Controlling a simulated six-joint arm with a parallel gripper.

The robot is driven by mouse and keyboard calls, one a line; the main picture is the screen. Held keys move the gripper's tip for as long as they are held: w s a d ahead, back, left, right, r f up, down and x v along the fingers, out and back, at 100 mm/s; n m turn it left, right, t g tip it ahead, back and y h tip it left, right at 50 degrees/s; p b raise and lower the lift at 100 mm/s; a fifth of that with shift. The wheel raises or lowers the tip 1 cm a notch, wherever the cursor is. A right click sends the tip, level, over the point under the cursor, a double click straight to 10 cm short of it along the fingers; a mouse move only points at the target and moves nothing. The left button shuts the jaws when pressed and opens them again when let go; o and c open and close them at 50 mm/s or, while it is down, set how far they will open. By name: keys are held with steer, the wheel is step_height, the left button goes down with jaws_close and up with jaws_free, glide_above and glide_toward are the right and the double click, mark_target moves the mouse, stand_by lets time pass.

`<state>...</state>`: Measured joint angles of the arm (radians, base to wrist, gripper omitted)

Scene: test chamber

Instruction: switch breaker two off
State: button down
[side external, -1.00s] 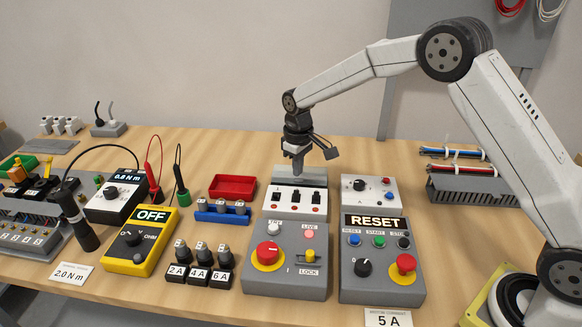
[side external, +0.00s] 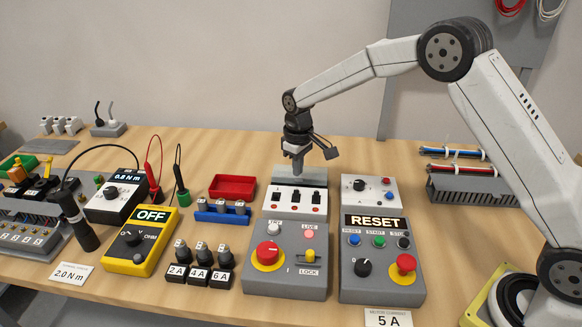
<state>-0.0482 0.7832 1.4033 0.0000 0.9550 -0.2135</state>
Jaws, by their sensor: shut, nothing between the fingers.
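The breaker box (side external: 268,207) is a white-fronted unit in the middle of the bench with a grey raised back. Three black breaker levers stand in a row on it; the middle lever (side external: 296,196) sits between the left lever (side external: 276,196) and the right lever (side external: 316,197). Their exact up or down positions are too small to tell. My gripper (side external: 297,172) is shut and empty, pointing down just above and behind the middle lever. I cannot tell whether its tips touch the box.
A grey panel with a red stop button (side external: 268,254) stands in front of the breaker box. A RESET panel (side external: 382,285) is to its right. A red tray (side external: 232,186) and blue fuse rack (side external: 221,215) lie to the left. The bench behind is mostly clear.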

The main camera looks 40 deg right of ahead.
mark_target(298, 188)
steer(key=shift+f, duration=2.15)
stand_by(0.7)
steer(key=shift+s+a, duration=0.9)
steer(key=shift+s, duration=0.05)
stand_by(1.3)
steer(key=shift+r, duration=3.55)
steer(key=shift+s+d+r, duration=0.15)
steer(key=shift+s+d, duration=0.05)
steer(key=shift+s, duration=0.45)
steer(key=shift+m+t, duration=0.8)
steer(key=shift+m, duration=0.1)
steer(key=s+d, duration=0.1)
steer(key=s, duration=0.3)
steer(key=s+d, duration=0.1)
steer(key=s, duration=0.3)
steer(key=s+d, duration=0.1)
steer(key=s, duration=0.3)
steer(key=shift+s+r, duration=0.25)
steer(key=shift+s, duration=0.1)
steer(key=shift+m+t, duration=0.5)
steer(key=shift+m, duration=0.1)
steer(key=s, duration=0.3)
steer(key=s+f, duration=0.1)
steer(key=s, duration=0.2)
steer(key=s+d, duration=0.1)
steer(key=s, duration=0.3)
steer(key=shift+f, duration=0.25)
